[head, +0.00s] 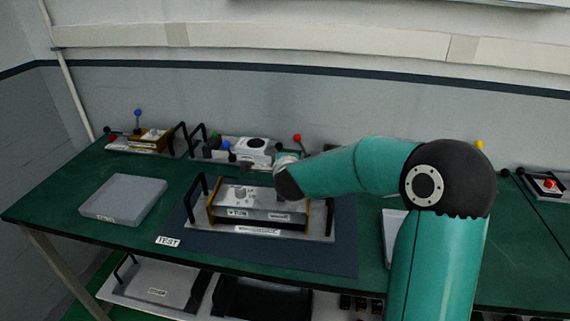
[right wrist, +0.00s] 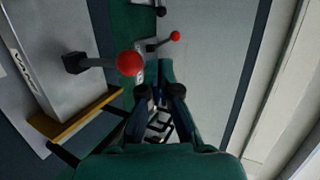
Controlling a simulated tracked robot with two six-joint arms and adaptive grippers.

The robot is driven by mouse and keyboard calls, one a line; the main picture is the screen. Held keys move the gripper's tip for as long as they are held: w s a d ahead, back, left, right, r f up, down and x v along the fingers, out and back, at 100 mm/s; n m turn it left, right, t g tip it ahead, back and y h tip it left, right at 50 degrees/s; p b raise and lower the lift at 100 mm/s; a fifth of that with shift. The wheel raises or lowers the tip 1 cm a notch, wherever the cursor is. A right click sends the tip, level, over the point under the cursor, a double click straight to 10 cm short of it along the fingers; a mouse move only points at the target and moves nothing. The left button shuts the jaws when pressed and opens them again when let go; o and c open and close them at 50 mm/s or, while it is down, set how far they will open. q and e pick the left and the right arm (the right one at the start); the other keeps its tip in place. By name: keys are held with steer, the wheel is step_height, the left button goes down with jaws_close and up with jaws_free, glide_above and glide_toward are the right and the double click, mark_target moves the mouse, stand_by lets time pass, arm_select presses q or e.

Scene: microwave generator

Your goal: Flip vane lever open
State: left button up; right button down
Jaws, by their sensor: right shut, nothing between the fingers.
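A grey box device with yellow end plates (head: 258,214) sits on the dark mat in the middle of the bench. In the right wrist view, a lever with a red ball knob (right wrist: 128,63) sticks out from this grey box (right wrist: 55,50), left of my right gripper. In the head view my right forearm and wrist hide that end of the box. My right gripper (right wrist: 158,92) is shut and empty, apart from the red knob. My left gripper is not in view.
Behind the box stands a white device (head: 252,150) and another red-knobbed lever (head: 297,138). A brown device with a blue knob (head: 152,137) stands at the back left. A grey tray (head: 124,198) lies on the left. Black handles (head: 196,195) rise left of the box.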

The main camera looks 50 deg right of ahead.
steer(key=shift+r, duration=0.1)
steer(key=shift+r, duration=0.1)
steer(key=s+a+r+p, duration=0.2)
steer(key=s+r, duration=0.1)
steer(key=r, duration=0.2)
steer(key=s+a+r+p, duration=0.2)
steer(key=s+r, duration=0.1)
steer(key=r, duration=0.3)
steer(key=shift+s+a, duration=0.15)
steer(key=shift+a, duration=0.1)
steer(key=shift+r, duration=0.1)
